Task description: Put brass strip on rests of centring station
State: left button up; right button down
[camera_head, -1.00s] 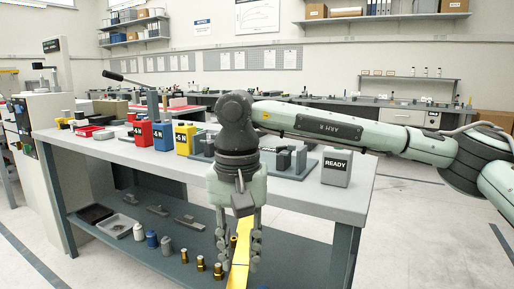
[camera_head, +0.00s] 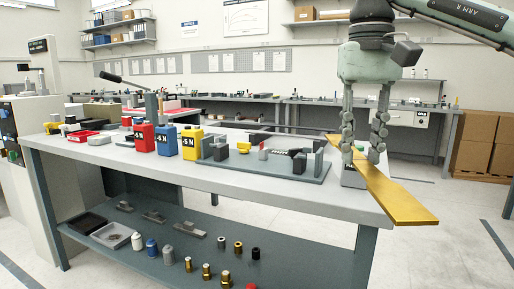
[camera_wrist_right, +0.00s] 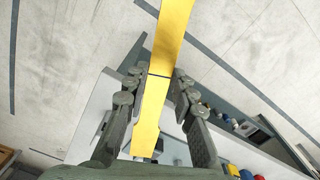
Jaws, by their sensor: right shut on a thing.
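My right gripper (camera_head: 364,152) is shut on the brass strip (camera_head: 402,203), a long flat yellow bar. It holds the strip above the right end of the bench, with the near end reaching out past the bench edge. In the right wrist view the strip (camera_wrist_right: 162,60) runs between the fingers (camera_wrist_right: 155,105), with a dark line across it. The centring station (camera_head: 262,172), a grey plate with small blocks and posts, lies on the bench left of the gripper. Which blocks are its rests I cannot tell. My left gripper is not in view.
Red, blue and yellow weights (camera_head: 189,143) stand left of the station. A grey box (camera_head: 350,178) stands under the strip, partly hidden by the gripper. The lower shelf (camera_head: 200,250) holds trays, bottles and several small fittings. The bench front strip (camera_head: 250,192) is clear.

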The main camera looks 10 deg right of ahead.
aim_at(255, 172)
jog(key=i, duration=1.4)
